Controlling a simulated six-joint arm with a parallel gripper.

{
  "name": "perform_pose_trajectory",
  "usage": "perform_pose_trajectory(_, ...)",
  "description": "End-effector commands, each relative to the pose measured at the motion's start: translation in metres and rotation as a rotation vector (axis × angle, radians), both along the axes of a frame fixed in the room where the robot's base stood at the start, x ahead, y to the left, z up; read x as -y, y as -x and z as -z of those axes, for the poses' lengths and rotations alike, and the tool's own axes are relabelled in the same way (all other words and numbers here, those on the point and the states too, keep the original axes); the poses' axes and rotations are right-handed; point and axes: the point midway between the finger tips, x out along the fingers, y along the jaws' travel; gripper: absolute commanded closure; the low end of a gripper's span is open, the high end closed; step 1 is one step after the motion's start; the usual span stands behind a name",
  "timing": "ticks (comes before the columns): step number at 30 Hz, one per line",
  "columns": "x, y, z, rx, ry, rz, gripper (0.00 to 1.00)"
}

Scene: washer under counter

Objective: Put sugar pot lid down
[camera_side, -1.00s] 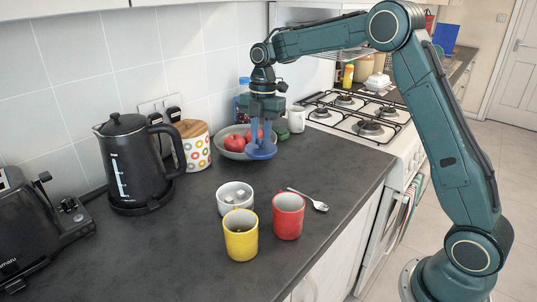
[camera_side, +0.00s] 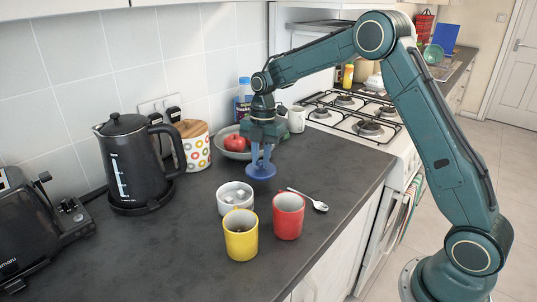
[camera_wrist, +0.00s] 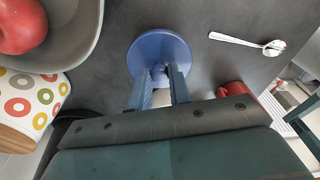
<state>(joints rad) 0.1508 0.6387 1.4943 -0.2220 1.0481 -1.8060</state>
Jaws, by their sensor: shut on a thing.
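The sugar pot lid is a round blue disc (camera_side: 261,173), held flat by my gripper (camera_side: 262,158) in the side view. In the wrist view the lid (camera_wrist: 160,50) lies at the tips of my gripper's two fingers (camera_wrist: 162,74), which are closed on its middle. It is over the counter, in front of the fruit bowl; I cannot tell whether it touches the surface. The sugar pot (camera_side: 235,197) is white, open, with white cubes inside, and stands left of and nearer than the lid.
A red mug (camera_side: 288,216), a yellow mug (camera_side: 241,236) and a spoon (camera_side: 309,199) are nearby on the dark counter (camera_side: 160,245). Behind are a bowl (camera_side: 228,154) with red fruit, a dotted canister (camera_side: 196,150) and a black kettle (camera_side: 128,165). The counter right of the lid is clear.

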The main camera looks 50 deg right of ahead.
Motion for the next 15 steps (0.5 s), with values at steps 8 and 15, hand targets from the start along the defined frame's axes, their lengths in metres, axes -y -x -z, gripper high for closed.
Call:
perform_pose_trajectory(8,0.0,0.0,0.031,-0.001,0.0,0.0,1.0)
perform_pose_trajectory(15,0.0,0.0,0.033,0.0,0.001,0.0,1.0)
